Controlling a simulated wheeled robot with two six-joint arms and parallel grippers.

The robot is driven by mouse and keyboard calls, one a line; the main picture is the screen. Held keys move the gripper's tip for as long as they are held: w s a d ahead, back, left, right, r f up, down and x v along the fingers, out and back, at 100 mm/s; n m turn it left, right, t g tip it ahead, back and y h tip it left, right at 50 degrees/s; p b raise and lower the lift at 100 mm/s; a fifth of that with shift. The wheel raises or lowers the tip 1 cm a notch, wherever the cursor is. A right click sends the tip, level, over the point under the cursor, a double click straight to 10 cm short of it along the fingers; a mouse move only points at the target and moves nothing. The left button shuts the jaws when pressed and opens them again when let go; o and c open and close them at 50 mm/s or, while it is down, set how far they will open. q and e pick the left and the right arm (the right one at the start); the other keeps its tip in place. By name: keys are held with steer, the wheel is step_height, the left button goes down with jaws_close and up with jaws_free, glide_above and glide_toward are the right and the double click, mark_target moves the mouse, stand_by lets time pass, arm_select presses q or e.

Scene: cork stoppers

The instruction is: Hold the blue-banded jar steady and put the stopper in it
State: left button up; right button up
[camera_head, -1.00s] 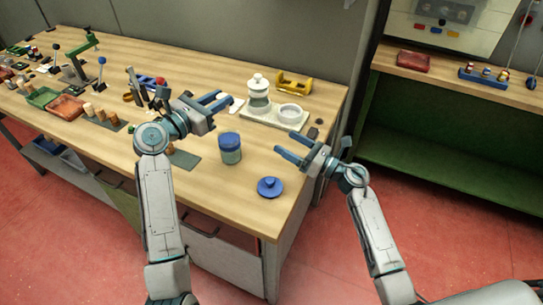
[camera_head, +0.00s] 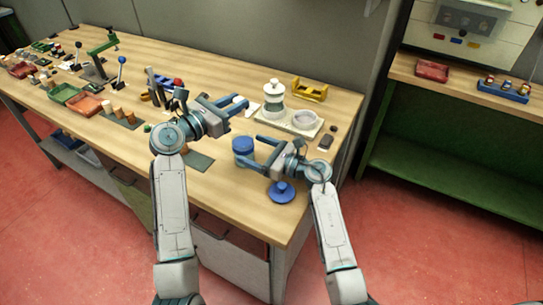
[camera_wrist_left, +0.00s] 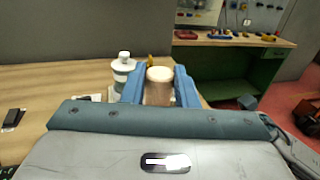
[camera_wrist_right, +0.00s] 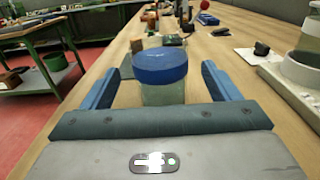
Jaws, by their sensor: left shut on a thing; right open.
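The blue-banded jar (camera_head: 243,146) stands upright on the wooden table, with a blue band around its top and a pale greenish body. My right gripper (camera_head: 263,153) is open, with a finger on each side of the jar and gaps showing in the right wrist view, where the jar (camera_wrist_right: 160,68) stands between the fingers (camera_wrist_right: 160,85). My left gripper (camera_head: 240,106) is shut on a brown cork stopper with a pale top (camera_wrist_left: 160,86). It holds the stopper above the table, behind and left of the jar. The jar's mouth is not clear.
A blue knobbed disc (camera_head: 282,191) lies near the front edge. A white-lidded jar (camera_head: 273,100) and a white dish (camera_head: 305,119) stand on a pale tray (camera_head: 284,125) behind. A yellow holder (camera_head: 310,90) is at the back. A dark mat (camera_head: 198,161) lies left of the jar.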

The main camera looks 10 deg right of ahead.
mark_target(238, 142)
steer(key=shift+x, duration=1.35)
steer(key=shift+c, duration=0.2)
steer(key=c, duration=1.3)
arm_select(q)
steer(key=shift+f, duration=6.15)
arm_select(e)
steer(key=shift+o, duration=0.2)
arm_select(q)
steer(key=shift+s+f, duration=0.1)
steer(key=shift+f, duration=0.25)
arm_select(e)
steer(key=shift+s, duration=0.1)
